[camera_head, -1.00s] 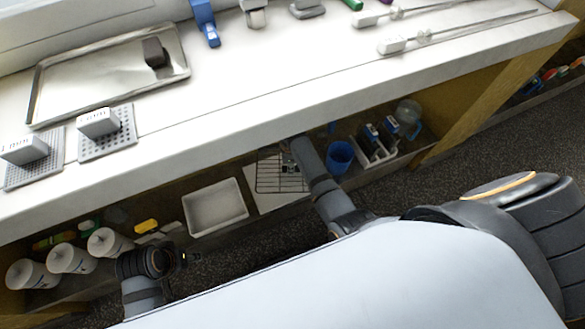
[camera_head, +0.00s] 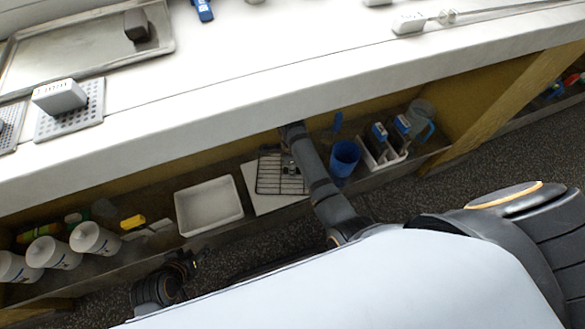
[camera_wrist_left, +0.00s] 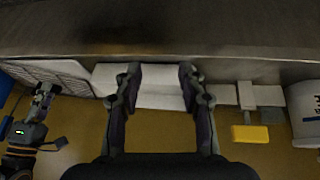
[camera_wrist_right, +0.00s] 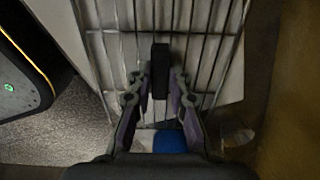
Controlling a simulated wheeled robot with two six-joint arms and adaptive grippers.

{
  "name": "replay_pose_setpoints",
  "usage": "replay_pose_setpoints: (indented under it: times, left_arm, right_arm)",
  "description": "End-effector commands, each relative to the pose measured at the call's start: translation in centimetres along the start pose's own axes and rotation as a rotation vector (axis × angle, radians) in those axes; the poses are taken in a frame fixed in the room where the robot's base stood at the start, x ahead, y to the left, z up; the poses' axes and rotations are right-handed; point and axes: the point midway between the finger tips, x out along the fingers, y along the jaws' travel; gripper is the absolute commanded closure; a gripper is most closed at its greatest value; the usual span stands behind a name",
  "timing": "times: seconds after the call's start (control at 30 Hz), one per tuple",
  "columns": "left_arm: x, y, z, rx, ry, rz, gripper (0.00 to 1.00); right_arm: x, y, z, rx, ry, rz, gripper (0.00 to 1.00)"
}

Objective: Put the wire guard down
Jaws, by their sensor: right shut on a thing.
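The wire guard (camera_head: 270,183) is a dark wire grid over a white board (camera_head: 257,206) on the lower shelf under the counter. In the right wrist view the guard's wires (camera_wrist_right: 110,55) spread around a dark upright grip (camera_wrist_right: 160,72). My right gripper (camera_wrist_right: 160,80) is shut on that grip; it also shows at the guard in the head view (camera_head: 290,168). I cannot tell whether the guard touches the board. My left gripper (camera_wrist_left: 160,70) is open and empty, in front of the shelf, left of the guard.
A white tray (camera_head: 208,206) stands left of the board. A blue cup (camera_head: 344,157) and a white rack (camera_head: 382,158) are close on the right. White tubs (camera_head: 95,238) stand at the left. The counter edge (camera_head: 230,120) overhangs the shelf.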

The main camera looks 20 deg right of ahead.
Motion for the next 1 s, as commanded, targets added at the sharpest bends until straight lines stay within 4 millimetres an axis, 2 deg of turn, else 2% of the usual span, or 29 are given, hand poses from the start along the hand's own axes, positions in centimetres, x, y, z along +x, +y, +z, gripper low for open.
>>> replay_pose_setpoints:
  times: [0.1,0.13,0.27,0.53,0.63,0.77,1.0]
  left_arm:
    - [0.0,0.0,0.0,0.000,-0.001,0.000,0.60]
    - [0.0,0.0,0.0,0.000,-0.001,0.000,0.60]
    - [0.0,0.0,0.0,0.000,-0.001,0.000,0.60]
    - [0.0,0.0,0.0,0.000,-0.002,0.000,0.60]
    - [-0.2,0.0,0.0,0.000,-0.004,-0.001,0.60]
    - [-2.2,-0.2,-1.1,0.016,-0.078,-0.020,0.60]
    - [-8.0,-1.6,-2.5,0.028,-0.329,-0.100,0.60]
  right_arm:
    - [0.3,0.0,0.0,0.000,0.000,0.000,1.00]
    - [0.3,0.0,0.0,0.000,0.000,0.000,0.78]
    - [0.3,0.0,0.0,0.000,0.000,0.000,0.60]
    - [0.3,0.0,0.0,0.000,0.000,0.000,0.59]
    - [-0.3,0.0,0.0,0.000,0.000,0.000,0.59]
    - [-2.2,0.0,0.0,0.000,0.000,0.000,0.59]
    - [-7.0,0.0,0.0,0.000,0.001,0.001,0.59]
